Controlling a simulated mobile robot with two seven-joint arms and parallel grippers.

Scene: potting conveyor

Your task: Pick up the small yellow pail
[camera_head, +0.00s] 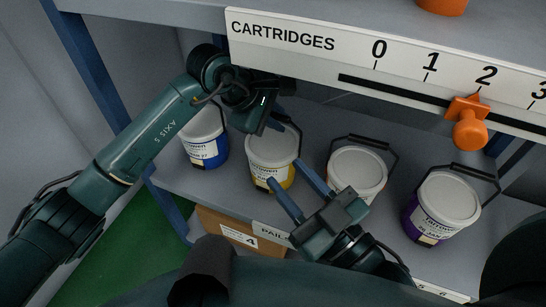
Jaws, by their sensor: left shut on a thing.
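The small yellow pail (266,147) has a white lid and a label with a yellow band. It is upright on the shelf, second from the left; I cannot tell whether its base touches the shelf. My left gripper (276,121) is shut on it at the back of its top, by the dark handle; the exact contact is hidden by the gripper. My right gripper (286,172) reaches up from below with its two blue fingers spread apart. It is open and empty, and its fingertips overlap the front of the yellow pail in the view; I cannot tell whether they touch.
A blue-labelled pail (203,140) stands left of it. A white-lidded pail (358,168) and a purple pail (445,200) stand to the right. Above hangs the CARTRIDGES scale board (300,42) with an orange slider knob (469,130). A cardboard box (240,236) is below the shelf.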

